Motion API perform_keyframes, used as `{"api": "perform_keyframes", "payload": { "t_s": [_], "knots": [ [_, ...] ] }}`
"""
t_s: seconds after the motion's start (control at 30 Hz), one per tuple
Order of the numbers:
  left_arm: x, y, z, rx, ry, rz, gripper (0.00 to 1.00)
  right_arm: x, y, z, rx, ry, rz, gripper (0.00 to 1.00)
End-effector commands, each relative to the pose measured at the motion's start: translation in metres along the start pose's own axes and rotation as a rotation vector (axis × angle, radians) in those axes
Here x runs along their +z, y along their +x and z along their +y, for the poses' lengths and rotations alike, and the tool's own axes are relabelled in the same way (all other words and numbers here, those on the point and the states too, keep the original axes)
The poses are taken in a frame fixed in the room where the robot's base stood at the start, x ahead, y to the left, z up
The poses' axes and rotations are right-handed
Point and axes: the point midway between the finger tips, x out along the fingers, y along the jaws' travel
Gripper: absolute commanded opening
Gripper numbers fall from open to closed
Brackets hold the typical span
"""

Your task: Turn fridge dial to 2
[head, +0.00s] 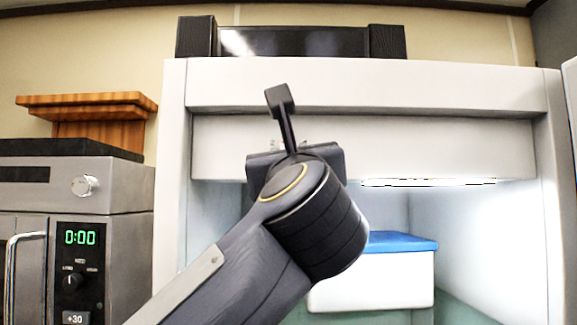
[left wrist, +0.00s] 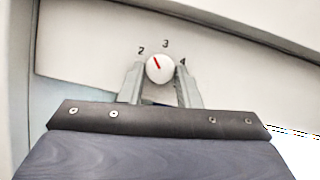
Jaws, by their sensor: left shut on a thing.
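The fridge dial (left wrist: 160,68) is a small round white knob with a red pointer line, on a white panel inside the fridge top. The numerals 2, 3 and 4 show around it in the left wrist view. The red line points up and to the left, between 2 and 3. My left gripper (left wrist: 160,80) has one finger on each side of the dial and is shut on it. In the head view, my left arm hides the dial, and the open white fridge (head: 360,85) stands behind. My right gripper is not in view.
A white box with a blue lid (head: 400,242) is inside the fridge, below and right of my arm. A fridge door edge shows at far right.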

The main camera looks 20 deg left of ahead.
Motion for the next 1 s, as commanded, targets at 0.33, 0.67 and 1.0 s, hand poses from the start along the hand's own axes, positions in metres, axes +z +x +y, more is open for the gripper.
{"api": "perform_keyframes", "payload": {
  "t_s": [0.33,0.67,1.0],
  "knots": [
    [-0.0003,-0.0001,-0.0038,0.093,-0.228,0.002,0.07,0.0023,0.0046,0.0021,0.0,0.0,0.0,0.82],
    [0.0008,0.0002,-0.0039,0.133,-0.323,0.001,0.07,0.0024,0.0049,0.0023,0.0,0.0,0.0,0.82],
    [0.0011,0.0003,-0.0036,0.139,-0.336,0.0,0.07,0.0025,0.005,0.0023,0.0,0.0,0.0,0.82]
  ]
}}
